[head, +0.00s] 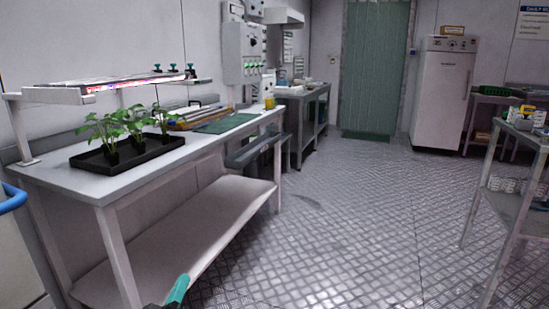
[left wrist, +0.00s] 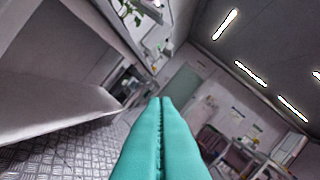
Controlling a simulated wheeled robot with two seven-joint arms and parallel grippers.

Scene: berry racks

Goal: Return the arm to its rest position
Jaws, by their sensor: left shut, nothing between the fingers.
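My left gripper (head: 178,289) shows as a teal fingertip at the bottom edge of the head view, in front of the white bench (head: 150,182) and low over the floor. In the left wrist view its two teal fingers (left wrist: 161,110) are pressed together along their length, with nothing between them. The wrist view is tilted and shows the bench's lower shelf at left and ceiling lights at upper right. Most of the left arm is hidden. My right gripper is in neither view.
A black tray (head: 127,152) of green seedlings stands on the bench under a grow light (head: 105,88). A metal rack table (head: 508,200) with items stands at right. A white fridge (head: 440,95) and green door (head: 375,65) are at the back. The patterned floor (head: 350,220) between is clear.

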